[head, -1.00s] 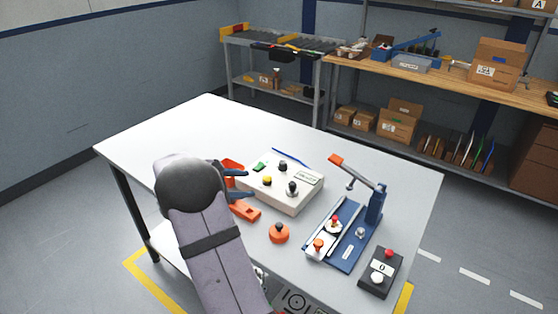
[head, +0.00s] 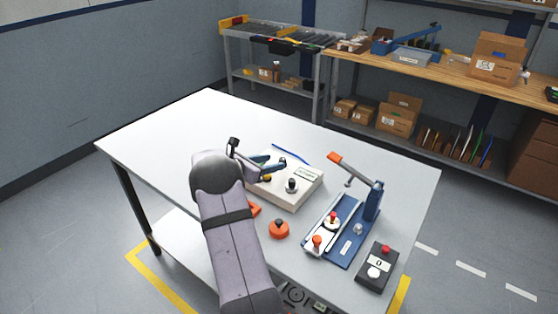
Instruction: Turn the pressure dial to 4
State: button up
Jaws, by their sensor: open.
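A pale control box (head: 300,202) lies on the white table, with a label plate on its far right top. A black knob (head: 292,184) with a light base stands near its front right. A yellow button (head: 267,178) shows partly beside my gripper. My gripper (head: 277,164) is open, its fingers over the back of the box, where they hide the second black knob and the green part. I cannot tell whether they touch that knob. The dial markings are too small to read, so I cannot tell which knob is the pressure dial or its setting.
An orange round knob piece (head: 279,229) and an orange part (head: 254,209) lie in front of the box. A blue pen-like stick (head: 290,153) lies behind. The table's left is clear.

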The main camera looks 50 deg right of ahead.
aim_at(280, 161)
jog(key=shift+p+x, duration=0.6)
jog(key=shift+x, duration=1.8)
jog(key=c, duration=1)
jog(key=shift+f+b, duration=0.1)
jog(key=shift+b, duration=0.2)
jog(key=shift+c, duration=0.2)
jog(key=shift+s+n+t+b, duration=0.1)
jog(key=shift+n+t+b, duration=0.6)
jog(key=shift+t+b, duration=0.15)
